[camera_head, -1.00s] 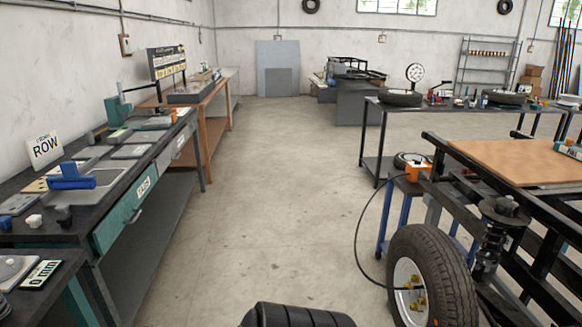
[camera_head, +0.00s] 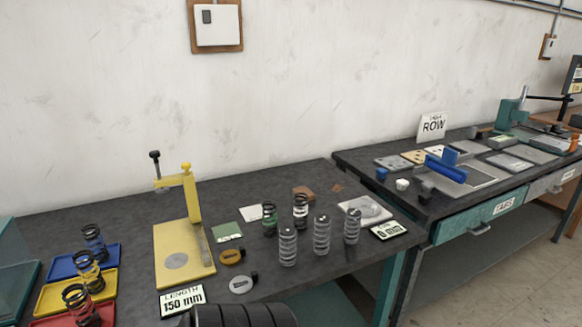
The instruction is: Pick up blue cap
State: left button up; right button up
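A small blue cap-like piece (camera_head: 382,173) sits on the dark workbench (camera_head: 350,160) at the right, near its left end. A small white cap (camera_head: 402,184) and a small black one (camera_head: 424,187) stand to its right in a loose row. A larger blue fixture (camera_head: 446,168) lies on a grey plate just beyond them.
The nearer bench (camera_head: 120,212) holds several coil springs, a yellow press stand (camera_head: 183,255), coloured trays (camera_head: 62,293) and a "LENGTH 150 mm" sign (camera_head: 183,300). A "ROW" sign (camera_head: 432,126) stands behind the caps. Open floor (camera_head: 520,285) shows at lower right.

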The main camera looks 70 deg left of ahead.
aim_at(382, 173)
jog(key=u, duration=2)
jog(key=i+l+u, duration=0.15)
jog(key=u, duration=0.25)
jog(key=i+l+u, duration=0.1)
jog(key=l+u, duration=0.15)
jog(key=u, duration=0.15)
jog(key=l+u, duration=0.2)
jog(key=u, duration=0.15)
jog(key=i+l, duration=0.05)
